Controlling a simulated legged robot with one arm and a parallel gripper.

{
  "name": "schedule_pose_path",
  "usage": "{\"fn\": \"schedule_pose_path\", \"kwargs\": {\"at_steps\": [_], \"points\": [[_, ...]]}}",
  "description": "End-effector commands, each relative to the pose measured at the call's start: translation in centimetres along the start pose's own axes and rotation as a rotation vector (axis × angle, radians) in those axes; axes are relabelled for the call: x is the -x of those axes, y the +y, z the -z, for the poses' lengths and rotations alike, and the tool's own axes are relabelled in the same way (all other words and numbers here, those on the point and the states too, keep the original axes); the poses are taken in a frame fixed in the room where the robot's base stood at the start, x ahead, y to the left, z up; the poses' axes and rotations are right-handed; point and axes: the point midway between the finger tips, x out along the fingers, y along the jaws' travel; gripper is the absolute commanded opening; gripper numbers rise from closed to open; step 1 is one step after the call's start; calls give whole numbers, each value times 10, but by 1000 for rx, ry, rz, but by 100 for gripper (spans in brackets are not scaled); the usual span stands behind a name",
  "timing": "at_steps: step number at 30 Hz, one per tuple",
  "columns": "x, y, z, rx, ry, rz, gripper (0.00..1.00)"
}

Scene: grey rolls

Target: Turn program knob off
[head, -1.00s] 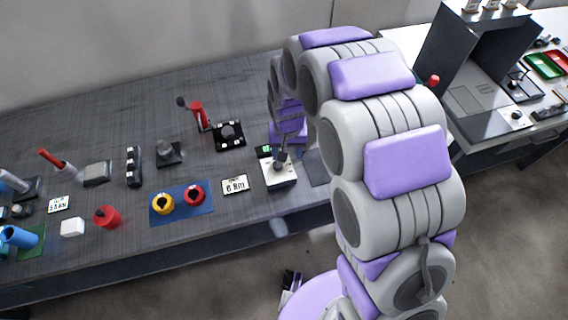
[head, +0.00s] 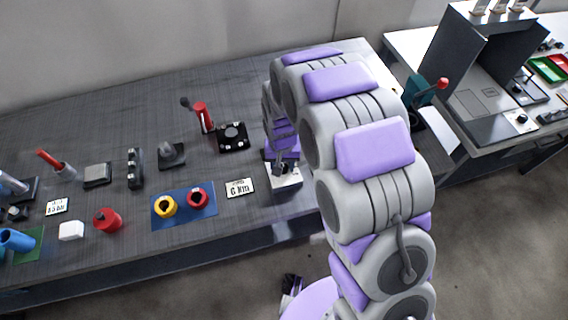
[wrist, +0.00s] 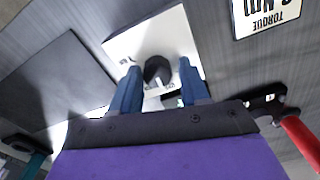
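The program knob is a dark round knob (wrist: 157,70) on a white plate (wrist: 118,46) in the wrist view. In the head view the white unit (head: 287,181) stands near the table's front edge, and my gripper hides most of its top. My gripper (wrist: 158,85) has its two blue fingers apart, one on each side of the knob. Gaps show between the fingers and the knob in the picture; I cannot tell how far the tips are above the plate. In the head view my gripper (head: 280,168) is over the unit.
A number card (head: 240,188) lies left of the unit. Behind it stands a black panel (head: 232,136) beside a red-handled lever (head: 204,117). A blue mat (head: 168,216) with yellow and red rings lies further left. A teal device with a red knob (head: 442,84) stands right.

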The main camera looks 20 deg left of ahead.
Motion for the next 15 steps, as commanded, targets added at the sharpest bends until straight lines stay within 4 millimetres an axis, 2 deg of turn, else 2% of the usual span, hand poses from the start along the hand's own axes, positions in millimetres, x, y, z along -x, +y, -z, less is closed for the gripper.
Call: {"fn": "schedule_pose_path", "kwargs": {"at_steps": [2, 13, 15], "points": [[0, 1, -1, 0, 0, 1, 37], [2, 5, -3, 0, -1, 4, 2], [2, 4, -3, 0, -1, 4, 2]]}}
